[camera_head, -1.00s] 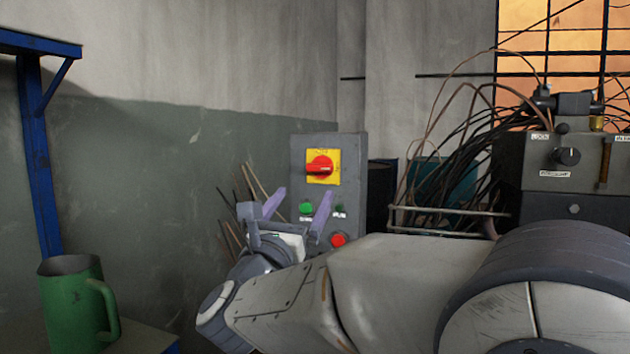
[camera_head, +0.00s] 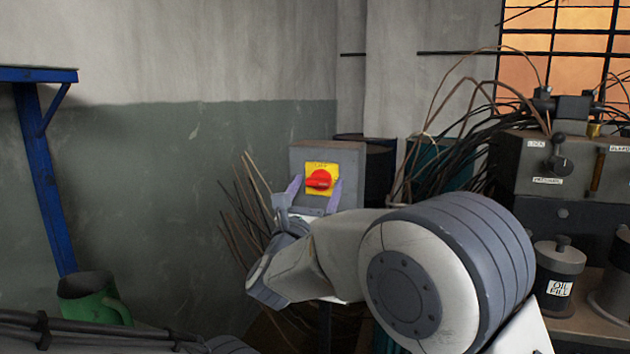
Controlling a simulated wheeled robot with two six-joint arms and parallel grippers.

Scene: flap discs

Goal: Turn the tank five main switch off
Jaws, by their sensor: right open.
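The main switch is a red rotary knob (camera_head: 319,179) on a yellow plate (camera_head: 322,192) on the front of a grey box (camera_head: 350,160). Its handle looks roughly level; the plate's lettering is too small to read for sure. My right gripper (camera_head: 316,189) is open, its two purple-grey fingers just in front of the yellow plate, one on each side of the knob's lower part. I cannot tell whether they touch it. My right wrist and arm hide the lower part of the box. My left gripper is not in view.
A green mug (camera_head: 85,297) stands at the lower left below a blue shelf frame (camera_head: 45,180). Thin rods (camera_head: 240,215) lean by the wall left of the box. A grey machine (camera_head: 535,170) with cables and an oil fill can (camera_head: 558,275) are at the right.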

